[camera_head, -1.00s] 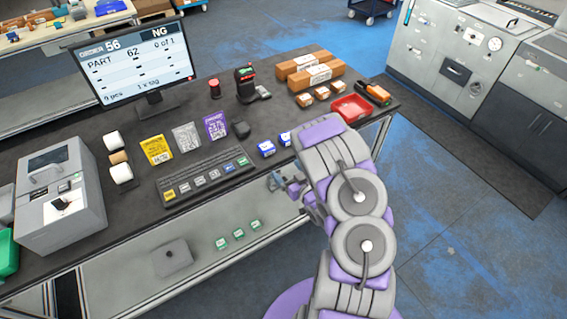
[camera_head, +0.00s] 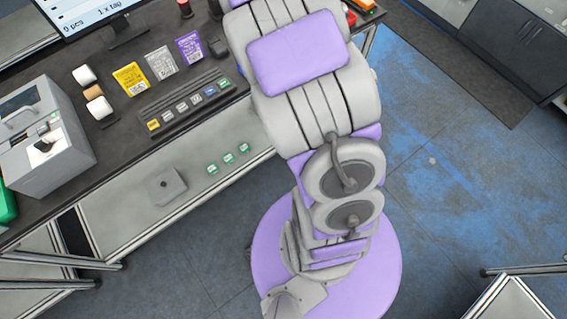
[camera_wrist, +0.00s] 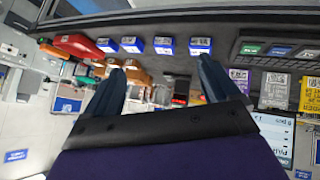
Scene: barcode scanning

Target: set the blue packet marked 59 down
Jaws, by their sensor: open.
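Several small blue packets with white labels stand in a row in the wrist view, among them one (camera_wrist: 164,45) straight beyond my gripper and one (camera_wrist: 200,46) to its right. Their numbers are too small to read, so I cannot tell which is 59. My gripper (camera_wrist: 160,68) is open, its two dark fingers wide apart, with nothing seen between them. The packets appear beyond the fingertips, apart from them. In the head view my arm hides my gripper and the row of blue packets.
A grey machine (camera_head: 40,140) stands at left.

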